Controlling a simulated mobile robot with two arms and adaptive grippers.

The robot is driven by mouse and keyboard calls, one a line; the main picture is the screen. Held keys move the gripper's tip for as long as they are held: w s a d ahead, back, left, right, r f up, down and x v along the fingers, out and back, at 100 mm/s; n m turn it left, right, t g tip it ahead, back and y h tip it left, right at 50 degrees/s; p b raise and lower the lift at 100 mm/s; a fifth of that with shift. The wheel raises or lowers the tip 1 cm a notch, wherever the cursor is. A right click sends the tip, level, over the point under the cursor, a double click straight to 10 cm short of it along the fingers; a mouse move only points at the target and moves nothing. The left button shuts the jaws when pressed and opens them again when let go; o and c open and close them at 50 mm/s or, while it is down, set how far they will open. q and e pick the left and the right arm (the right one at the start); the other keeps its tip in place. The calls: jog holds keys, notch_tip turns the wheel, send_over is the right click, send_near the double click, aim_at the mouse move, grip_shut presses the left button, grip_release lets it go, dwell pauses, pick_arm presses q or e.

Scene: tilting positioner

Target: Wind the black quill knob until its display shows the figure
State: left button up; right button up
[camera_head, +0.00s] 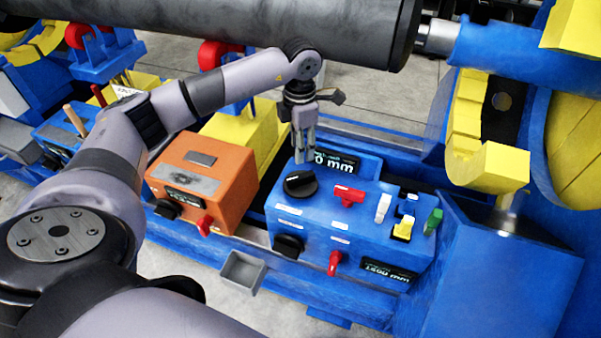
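A black knob (300,184) sits on top of the blue control box (345,215); I cannot read which label names the quill. Behind it a dark display (350,164) ends in "0 mm", with its leading digits hidden by my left gripper. My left gripper (304,159) points down just above and behind this knob, and no contact shows. Its fingers look close together, but their gap is unclear. A second black knob (288,245) is on the box's front, with a lower display (388,271) that seems to read "1500 mm". My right gripper is not in view.
Red (348,196), white (383,208), yellow (403,228) and green (433,221) controls stand right of the top knob. A red lever (335,262) is on the front. An orange box (200,180) stands left. A large dark cylinder (260,25) crosses above my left arm.

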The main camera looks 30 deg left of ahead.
aim_at(301, 176)
pick_arm(q)
notch_tip(301, 176, down, 11)
jog(key=shift+r, duration=0.1)
jog(key=shift+c, duration=0.5)
grip_shut()
